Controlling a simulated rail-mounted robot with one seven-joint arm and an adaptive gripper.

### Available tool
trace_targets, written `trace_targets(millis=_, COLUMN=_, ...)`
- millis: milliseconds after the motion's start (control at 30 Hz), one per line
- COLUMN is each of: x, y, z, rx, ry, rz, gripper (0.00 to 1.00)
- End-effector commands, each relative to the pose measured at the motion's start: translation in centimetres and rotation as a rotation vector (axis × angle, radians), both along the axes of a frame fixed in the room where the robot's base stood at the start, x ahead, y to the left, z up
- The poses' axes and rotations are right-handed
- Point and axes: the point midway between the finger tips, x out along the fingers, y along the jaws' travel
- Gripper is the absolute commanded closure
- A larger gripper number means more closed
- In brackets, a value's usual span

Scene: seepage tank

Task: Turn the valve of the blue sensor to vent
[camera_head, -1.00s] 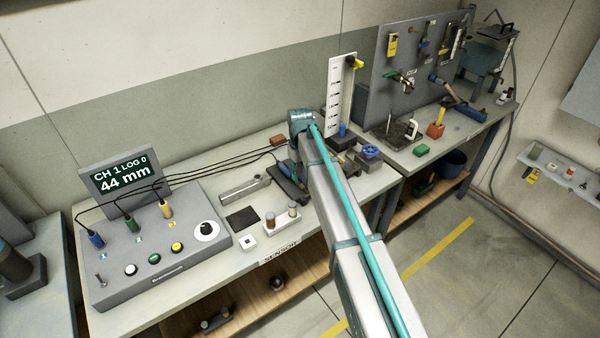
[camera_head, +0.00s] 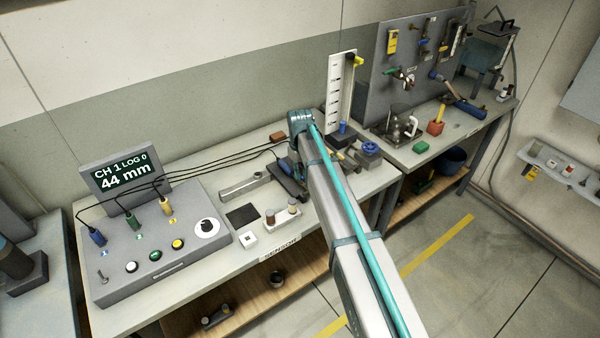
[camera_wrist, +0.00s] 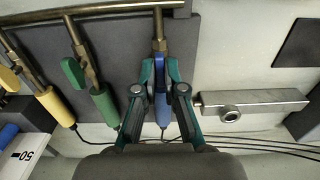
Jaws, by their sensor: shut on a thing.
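In the wrist view, the blue sensor (camera_wrist: 162,112) hangs from a brass fitting (camera_wrist: 158,30) on a pipe. My gripper (camera_wrist: 160,68) is shut at its upper end, one teal fingertip on each side. A blue part shows between the fingertips, but they hide most of it, so I cannot tell the valve lever's exact angle. To the left are the green sensor (camera_wrist: 105,105) with its green lever (camera_wrist: 72,72) and the yellow sensor (camera_wrist: 55,105). In the head view my arm hides the gripper and the blue sensor.
A console with a screen (camera_head: 124,176) reading "CH 1 LOG 0 44 mm" stands on the left bench. A grey metal bar (camera_wrist: 255,107) lies right of my gripper in the wrist view, with black cables (camera_wrist: 260,146) nearby. A scale board (camera_head: 341,92) stands behind the arm.

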Motion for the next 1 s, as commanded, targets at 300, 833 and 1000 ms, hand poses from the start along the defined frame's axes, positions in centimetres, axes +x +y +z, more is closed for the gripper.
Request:
trace_targets(millis=300, x=0.02, y=0.00, z=-0.09, rx=0.000, ry=0.000, rz=-0.099, gripper=1.00)
trace_targets(millis=833, x=0.04, y=0.01, z=-0.13, rx=0.001, ry=-0.001, rz=-0.556, gripper=1.00)
trace_targets(millis=1000, x=0.04, y=0.00, z=-0.09, rx=0.001, ry=-0.001, rz=-0.717, gripper=1.00)
